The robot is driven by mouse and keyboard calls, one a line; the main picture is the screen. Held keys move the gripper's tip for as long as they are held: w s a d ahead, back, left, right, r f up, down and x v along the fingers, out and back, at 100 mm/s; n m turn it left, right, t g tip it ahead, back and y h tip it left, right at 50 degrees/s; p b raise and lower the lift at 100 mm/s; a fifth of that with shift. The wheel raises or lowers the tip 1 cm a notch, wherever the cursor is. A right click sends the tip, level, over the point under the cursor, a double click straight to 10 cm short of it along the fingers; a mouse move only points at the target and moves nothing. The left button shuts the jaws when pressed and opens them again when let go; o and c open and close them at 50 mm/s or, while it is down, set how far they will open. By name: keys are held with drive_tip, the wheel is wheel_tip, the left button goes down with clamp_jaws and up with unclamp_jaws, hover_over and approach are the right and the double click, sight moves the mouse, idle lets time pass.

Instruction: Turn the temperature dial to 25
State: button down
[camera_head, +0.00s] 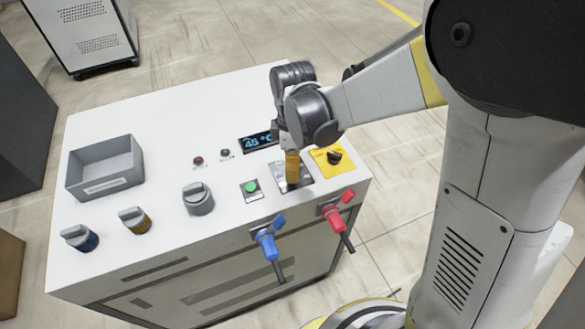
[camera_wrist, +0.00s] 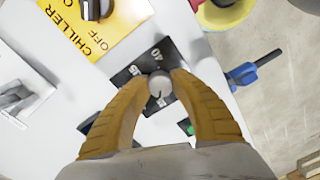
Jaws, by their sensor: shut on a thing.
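The temperature dial (camera_wrist: 160,84) is a small round grey knob with a dark pointer line, on a dark scale plate (camera_wrist: 138,70). The plate shows 40 and other numbers, partly covered by my fingers. My gripper (camera_wrist: 160,80) has its yellow fingers shut on the dial from both sides in the wrist view. In the head view my gripper (camera_head: 292,168) points down at the metallic dial plate (camera_head: 297,186) and hides the dial. A dark display (camera_head: 257,142) behind the gripper appears to read 45 °C in blue.
The yellow chiller plate (camera_head: 333,160) with a black knob is right of my gripper. A green button (camera_head: 250,187) is to the left. Blue (camera_head: 268,245) and red (camera_head: 334,217) valve handles stick out in front. Grey knobs and an open grey tray (camera_head: 105,168) are farther left.

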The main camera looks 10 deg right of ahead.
drive_tip(key=shift+n, duration=0.7)
drive_tip(key=c, duration=1.1)
unclamp_jaws()
drive_tip(key=r, duration=1.2)
drive_tip(key=shift+w, duration=0.3)
